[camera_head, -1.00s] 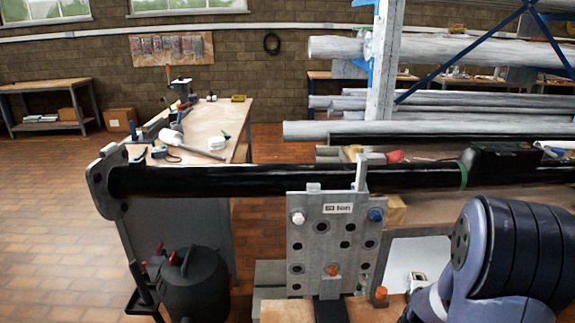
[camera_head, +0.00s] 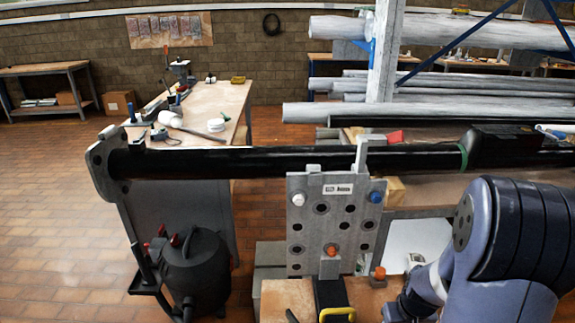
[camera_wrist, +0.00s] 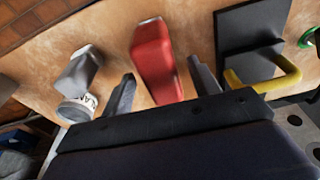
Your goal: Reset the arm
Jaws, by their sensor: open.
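My arm (camera_head: 515,235) rises at the lower right in the head view, its blue and black links folded beside the workbench. My gripper (camera_wrist: 160,72) shows in the wrist view, with its two dark fingers spread apart and nothing held. A red block (camera_wrist: 153,50) lies on the wooden bench top beyond the fingers, in line with the gap between them; whether it reaches between them I cannot tell. My gripper's fingers are not clearly visible in the head view.
A grey bolted plate (camera_head: 330,210) stands before a long black mast (camera_head: 250,162). A yellow handle (camera_head: 337,314) is close by. In the wrist view, a grey block (camera_wrist: 80,68) lies left of the fingers and a black plate (camera_wrist: 250,30) right. Open floor lies at left.

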